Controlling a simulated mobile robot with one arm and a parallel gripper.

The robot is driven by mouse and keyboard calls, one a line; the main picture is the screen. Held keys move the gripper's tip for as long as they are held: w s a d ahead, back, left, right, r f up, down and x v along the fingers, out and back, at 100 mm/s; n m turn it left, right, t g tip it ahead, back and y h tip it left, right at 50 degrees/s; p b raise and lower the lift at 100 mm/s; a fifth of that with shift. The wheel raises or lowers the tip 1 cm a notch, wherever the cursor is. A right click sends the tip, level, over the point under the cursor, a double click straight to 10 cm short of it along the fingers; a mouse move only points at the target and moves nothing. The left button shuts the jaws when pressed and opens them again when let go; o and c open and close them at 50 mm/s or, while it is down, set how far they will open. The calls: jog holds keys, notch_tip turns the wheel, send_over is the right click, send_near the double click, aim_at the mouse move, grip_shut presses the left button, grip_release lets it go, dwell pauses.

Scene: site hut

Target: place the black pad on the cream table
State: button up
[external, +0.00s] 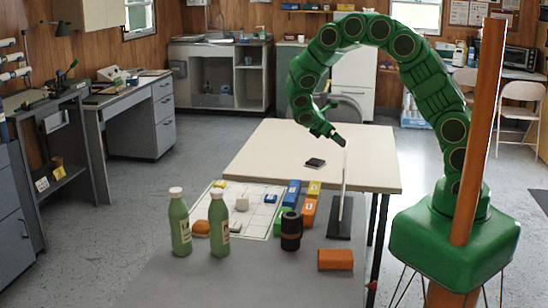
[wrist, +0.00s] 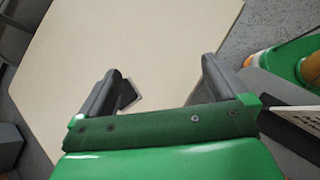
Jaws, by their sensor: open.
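The black pad (external: 315,163) lies flat on the cream table (external: 280,140), near its front edge. In the wrist view the pad (wrist: 128,93) shows beside the left finger, which hides part of it, on the pale table top (wrist: 150,35). My gripper (external: 338,139) is above the table, up and to the right of the pad in the external view. The pad is not between the fingertips.
A grey table in front bears two green bottles (external: 180,225), a dark cup (external: 291,231), an orange block (external: 335,260), several coloured blocks and a white grid sheet (external: 260,205). A thin upright panel on a dark base (external: 340,230) stands near the right. The cream table is otherwise clear.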

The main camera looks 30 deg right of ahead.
jog(key=s+d+r+m+g+y, duration=0.1)
jog(key=s+d+r+m+y, duration=0.2)
jog(key=s, duration=0.4)
jog(key=s+d+r+m+g, duration=0.1)
jog(key=s+r+m, duration=0.2)
jog(key=s+r, duration=0.3)
jog(key=s+d+r+m+g+y, duration=0.15)
jog(key=s+r, duration=0.25)
jog(key=s, duration=0.4)
jog(key=s+a+r+m+y, duration=0.1)
jog(key=s+m+y, duration=0.1)
jog(key=s, duration=0.4)
jog(key=s+a+r+m+y, duration=0.1)
jog(key=s+m, duration=0.2)
jog(key=s, duration=0.3)
jog(key=s+a+r+m+t+y, duration=0.1)
jog(key=s+m+y, duration=0.1)
jog(key=s, duration=0.4)
jog(key=shift+a+r+m+y, duration=0.25)
jog(key=shift+a+m+y, duration=0.1)
jog(key=shift+m, duration=0.4)
